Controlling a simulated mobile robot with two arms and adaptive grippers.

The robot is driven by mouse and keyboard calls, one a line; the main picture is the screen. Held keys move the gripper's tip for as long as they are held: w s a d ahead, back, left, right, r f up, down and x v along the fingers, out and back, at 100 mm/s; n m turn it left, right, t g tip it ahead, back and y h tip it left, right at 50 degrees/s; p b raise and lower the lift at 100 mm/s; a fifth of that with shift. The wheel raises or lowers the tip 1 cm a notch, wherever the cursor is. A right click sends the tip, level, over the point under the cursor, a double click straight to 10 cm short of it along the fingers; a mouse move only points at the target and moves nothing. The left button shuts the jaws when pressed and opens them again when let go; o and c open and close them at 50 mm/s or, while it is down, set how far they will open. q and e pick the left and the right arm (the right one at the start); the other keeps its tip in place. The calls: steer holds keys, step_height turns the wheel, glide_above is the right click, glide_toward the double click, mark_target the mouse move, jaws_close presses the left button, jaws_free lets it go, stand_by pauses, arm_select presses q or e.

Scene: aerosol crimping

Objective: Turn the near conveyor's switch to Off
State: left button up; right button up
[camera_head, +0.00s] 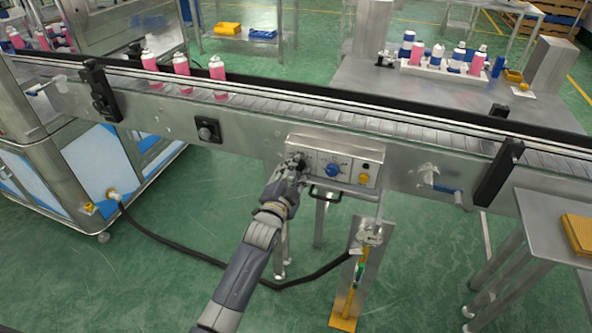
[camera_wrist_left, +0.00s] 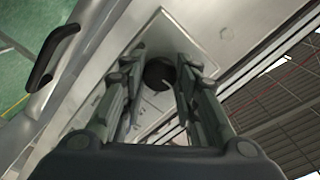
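The near conveyor's control box (camera_head: 335,146) hangs on the conveyor's front side. Its black switch (camera_wrist_left: 158,74) shows in the left wrist view, a round knob with a pale mark, on the metal panel. My left gripper (camera_head: 296,164) is at the left end of the box and hides most of the switch in the head view. In the left wrist view my left gripper's fingers (camera_wrist_left: 160,70) are apart, one on each side of the switch, with small gaps visible; contact cannot be told. The switch's setting is not readable. My right gripper is not in view.
A blue knob (camera_head: 333,170) and a yellow button (camera_head: 364,178) sit right of the switch. A black handle (camera_head: 325,195) juts out below the box. Pink cans (camera_head: 182,74) stand on the conveyor (camera_head: 300,113). A metal table (camera_head: 560,215) is at right.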

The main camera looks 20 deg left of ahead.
arm_select(q)
steer(key=shift+n, duration=0.3)
steer(key=n+p, duration=0.2)
steer(key=n, duration=0.2)
steer(key=n+p, duration=0.1)
steer(key=n, duration=0.4)
stand_by(0.3)
steer(key=shift+n, duration=0.3)
steer(key=o, duration=1.1)
steer(key=shift+c, duration=0.2)
